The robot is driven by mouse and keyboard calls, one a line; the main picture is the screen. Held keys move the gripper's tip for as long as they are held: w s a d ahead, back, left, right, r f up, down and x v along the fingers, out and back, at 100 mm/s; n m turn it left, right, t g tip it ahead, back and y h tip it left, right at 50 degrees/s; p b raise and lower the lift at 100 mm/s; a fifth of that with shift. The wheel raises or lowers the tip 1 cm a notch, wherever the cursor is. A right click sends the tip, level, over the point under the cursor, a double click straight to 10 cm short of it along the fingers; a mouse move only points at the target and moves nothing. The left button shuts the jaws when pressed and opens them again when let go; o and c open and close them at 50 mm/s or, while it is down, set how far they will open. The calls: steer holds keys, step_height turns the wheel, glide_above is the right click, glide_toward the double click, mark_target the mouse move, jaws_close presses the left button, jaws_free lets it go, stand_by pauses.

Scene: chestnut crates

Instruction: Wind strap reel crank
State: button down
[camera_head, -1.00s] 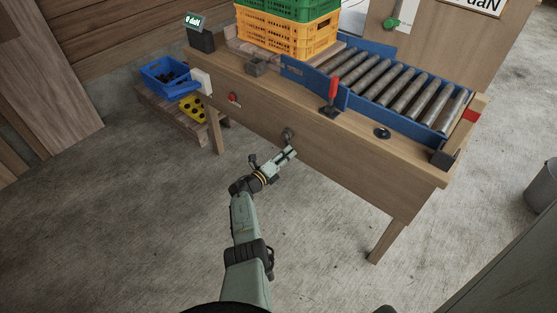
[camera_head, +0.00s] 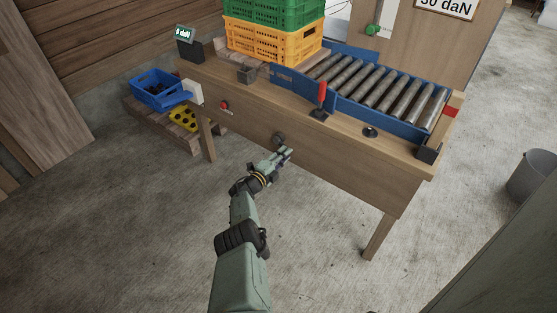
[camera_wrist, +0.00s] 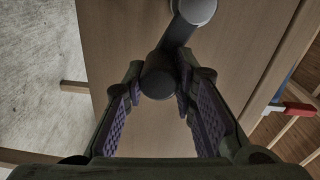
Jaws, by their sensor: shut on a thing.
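The strap reel crank (camera_head: 279,139) is on the front panel of the wooden bench. In the wrist view its round grey hub (camera_wrist: 196,9) is at the top, and a short dark arm runs down to a dark round handle (camera_wrist: 158,80). My gripper (camera_head: 287,153) is in front of the panel, just below the hub. In the wrist view my gripper (camera_wrist: 160,98) has its ridged purple pads on both sides of the handle and is shut on it. The pads' contact with the handle is partly hidden. The strap is not clearly visible.
The bench (camera_head: 330,160) carries a roller conveyor (camera_head: 375,85), a red-handled lever (camera_head: 321,97), stacked yellow (camera_head: 272,42) and green crates, and a small display (camera_head: 185,33). A blue bin (camera_head: 155,88) stands at left, a grey bucket (camera_head: 533,175) at right. Concrete floor before the bench is open.

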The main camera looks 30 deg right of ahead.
steer(key=shift+w+d+r+n+p, duration=0.1)
steer(key=shift+r+n+p, duration=0.35)
steer(key=shift+r+n, duration=0.65)
steer(key=shift+d+r+n+p, duration=0.1)
steer(key=shift+r+n+p, duration=0.5)
steer(key=shift+n, duration=0.8)
steer(key=shift+r, duration=0.15)
steer(key=c, duration=1.7)
jaws_free()
steer(key=o, duration=0.4)
steer(key=shift+d+f, duration=0.15)
steer(key=shift+f, duration=0.05)
steer(key=shift+f, duration=0.2)
